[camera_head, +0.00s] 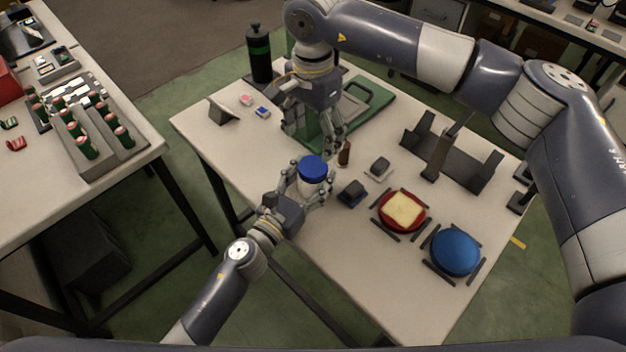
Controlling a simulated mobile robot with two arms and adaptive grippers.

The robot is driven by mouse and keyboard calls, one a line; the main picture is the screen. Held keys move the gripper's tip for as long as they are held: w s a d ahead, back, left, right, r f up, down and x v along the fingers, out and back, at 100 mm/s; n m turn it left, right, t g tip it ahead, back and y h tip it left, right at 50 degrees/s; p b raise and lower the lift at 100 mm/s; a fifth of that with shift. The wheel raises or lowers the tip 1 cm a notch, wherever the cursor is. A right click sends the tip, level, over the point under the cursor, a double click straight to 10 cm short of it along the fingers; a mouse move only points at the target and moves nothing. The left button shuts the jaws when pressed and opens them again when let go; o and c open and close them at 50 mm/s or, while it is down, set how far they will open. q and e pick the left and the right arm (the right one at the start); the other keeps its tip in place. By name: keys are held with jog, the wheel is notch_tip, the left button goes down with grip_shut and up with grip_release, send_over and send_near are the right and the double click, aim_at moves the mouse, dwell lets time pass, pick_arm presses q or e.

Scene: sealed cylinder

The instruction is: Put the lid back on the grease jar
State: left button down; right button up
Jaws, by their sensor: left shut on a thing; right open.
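A white jar (312,187) with a blue round top (313,168) stands upright near the table's left front edge. I take it for the grease jar; the blue top looks like a lid on it, but I cannot tell how it is seated. My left gripper (313,190) is shut around the jar's body from the front left, below the blue top. My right gripper (313,136) points down just behind the jar, open and apart from the blue top. Its fingers hide part of the table behind.
A red dish with a yellow block (405,209) and a blue disc (456,250) sit in dark holders at right. A dark block (352,192), a small brown bottle (344,153) and a grey-topped block (379,167) are near the jar. A dark rack (440,155) stands behind.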

aim_at(313, 166)
jog(key=n, duration=0.6)
jog(key=shift+n, duration=0.4)
jog(key=n, duration=0.6)
jog(key=shift+f, duration=3.95)
jog(key=c, duration=1.2)
jog(key=o, duration=1.2)
jog(key=shift+c, duration=0.2)
